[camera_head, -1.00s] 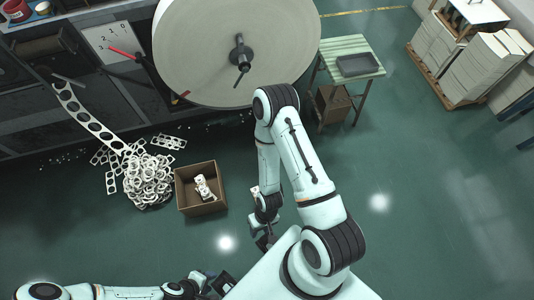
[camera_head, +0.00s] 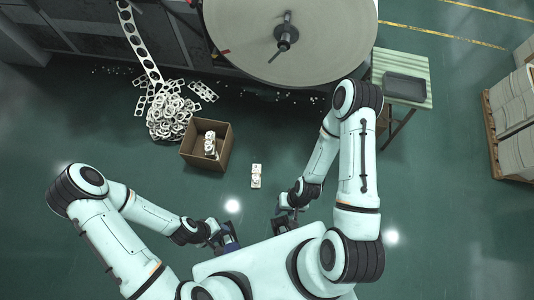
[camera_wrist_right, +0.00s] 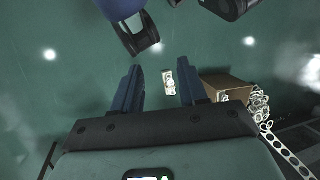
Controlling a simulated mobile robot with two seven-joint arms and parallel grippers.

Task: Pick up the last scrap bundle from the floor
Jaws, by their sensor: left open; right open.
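A small pale scrap bundle (camera_head: 256,175) lies on the green floor, to the right of the cardboard box (camera_head: 226,152). More pale bundles (camera_head: 210,145) are in the box. My right gripper (camera_head: 283,222) is open and empty, below and right of the loose bundle in the head view. In the right wrist view, the bundle (camera_wrist_right: 169,82) appears between the open blue fingers (camera_wrist_right: 160,80), on the floor beyond them and apart from them. My left gripper (camera_head: 228,240) is open near my body, left of the right one, with its fingers partly unclear.
A heap of scrap rings (camera_head: 172,115) lies left of the box, with a punched strip (camera_head: 140,42) running down to it. A large roll (camera_head: 290,38) and a green table (camera_head: 410,72) stand behind. Floor around the loose bundle is clear.

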